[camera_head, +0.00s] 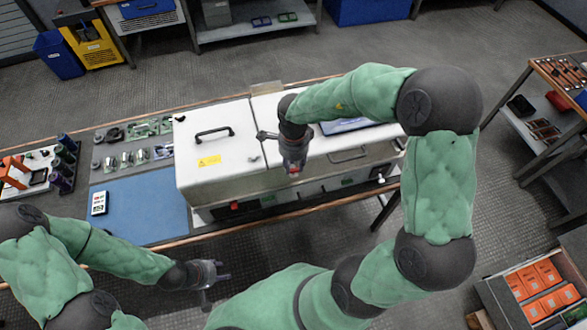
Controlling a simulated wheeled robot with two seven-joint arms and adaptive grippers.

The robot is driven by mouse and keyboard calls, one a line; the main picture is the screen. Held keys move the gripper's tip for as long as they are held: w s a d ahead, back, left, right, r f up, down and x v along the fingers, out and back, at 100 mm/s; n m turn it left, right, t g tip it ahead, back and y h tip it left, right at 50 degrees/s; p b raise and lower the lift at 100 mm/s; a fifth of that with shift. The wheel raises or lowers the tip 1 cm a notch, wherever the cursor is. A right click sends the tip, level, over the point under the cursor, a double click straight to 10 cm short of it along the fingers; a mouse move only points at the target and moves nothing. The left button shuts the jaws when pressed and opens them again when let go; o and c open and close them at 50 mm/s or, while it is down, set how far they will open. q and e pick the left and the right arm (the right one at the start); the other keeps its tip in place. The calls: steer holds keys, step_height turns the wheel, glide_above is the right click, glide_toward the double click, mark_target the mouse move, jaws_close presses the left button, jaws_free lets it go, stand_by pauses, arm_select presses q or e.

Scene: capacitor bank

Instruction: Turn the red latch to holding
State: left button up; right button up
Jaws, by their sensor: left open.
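A white cabinet (215,150) with a black handle and a yellow warning label stands on the bench. A small red part (235,205), which looks like the red latch, sits low on its front; its setting is too small to read. My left gripper (217,289) is open and empty, in front of the bench and below the red part, apart from it. My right gripper (293,166) points down in front of the cabinet's middle, right of and above the red part. A small red spot shows at its tip; I cannot tell whether it holds anything.
A blue mat (145,212) with a small white device (99,203) lies on the bench at left. Small metal parts lie behind it. A shelf unit (540,125) stands at right, and a drawer of orange boxes (535,280) at lower right.

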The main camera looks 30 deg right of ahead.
mark_target(293, 171)
steer(key=shift+f, duration=1.3)
steer(key=shift+c, duration=0.2)
